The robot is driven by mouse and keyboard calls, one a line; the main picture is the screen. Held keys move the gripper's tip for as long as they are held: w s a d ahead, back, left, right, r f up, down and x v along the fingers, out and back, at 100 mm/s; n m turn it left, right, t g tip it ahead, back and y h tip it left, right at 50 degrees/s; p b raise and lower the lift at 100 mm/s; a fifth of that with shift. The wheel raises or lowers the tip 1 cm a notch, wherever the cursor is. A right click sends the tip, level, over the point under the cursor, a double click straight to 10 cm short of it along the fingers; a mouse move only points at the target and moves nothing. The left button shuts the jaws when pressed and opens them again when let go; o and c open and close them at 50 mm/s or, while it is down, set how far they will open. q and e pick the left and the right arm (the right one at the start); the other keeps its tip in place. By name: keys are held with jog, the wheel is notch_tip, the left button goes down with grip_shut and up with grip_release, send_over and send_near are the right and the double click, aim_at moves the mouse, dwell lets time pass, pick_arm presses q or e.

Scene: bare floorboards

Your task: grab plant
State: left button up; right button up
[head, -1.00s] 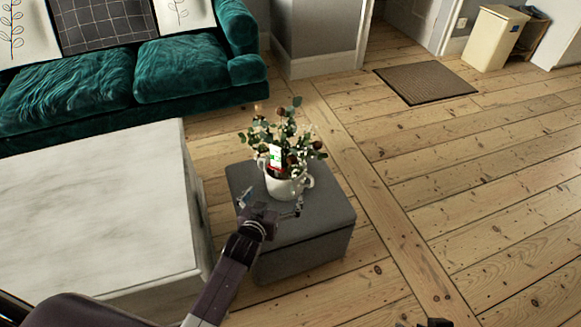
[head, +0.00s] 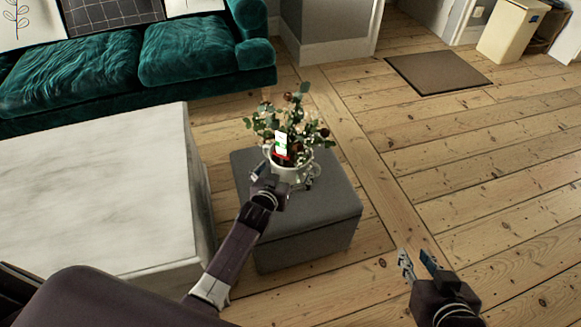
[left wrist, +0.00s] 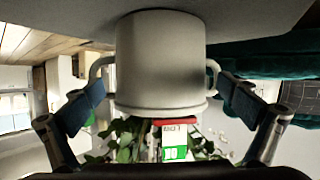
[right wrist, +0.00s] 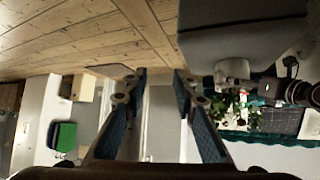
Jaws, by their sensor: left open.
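The plant (head: 290,128) has green leaves and small flowers and grows in a white two-handled pot (head: 284,173) on a grey ottoman (head: 310,225). A small white, red and green label (head: 281,147) stands in it. My left gripper (head: 283,182) is open at the pot's near side and partly hides it. In the left wrist view the pot (left wrist: 160,60) appears upside down between the spread fingers (left wrist: 165,108), one on each side near the handles. My right gripper (head: 418,262) is open and empty above the floor; its spread fingers (right wrist: 158,85) show in the right wrist view.
A white marble-like table (head: 95,190) stands left of the ottoman. A green sofa (head: 205,50) is behind. A brown doormat (head: 437,72) and a cream bin (head: 510,33) are at the back right. The wooden floor (head: 470,170) on the right is clear.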

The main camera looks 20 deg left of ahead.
aim_at(290, 163)
pick_arm(q)
jog(key=b+x, duration=0.1)
jog(key=x, duration=0.2)
jog(key=shift+w+f, duration=0.15)
jog(key=shift+f, duration=0.05)
pick_arm(e)
jog(key=w+a+r+t+y, duration=0.1)
jog(key=w+a+r+t, duration=0.1)
jog(key=w+r+t, duration=0.2)
notch_tip(290, 163, up, 4)
jog(key=shift+w+a+f, duration=0.15)
jog(key=shift+w, duration=0.4)
pick_arm(q)
jog(key=c, duration=1.8)
jog(key=shift+w+r, duration=0.15)
jog(key=shift+r, duration=0.15)
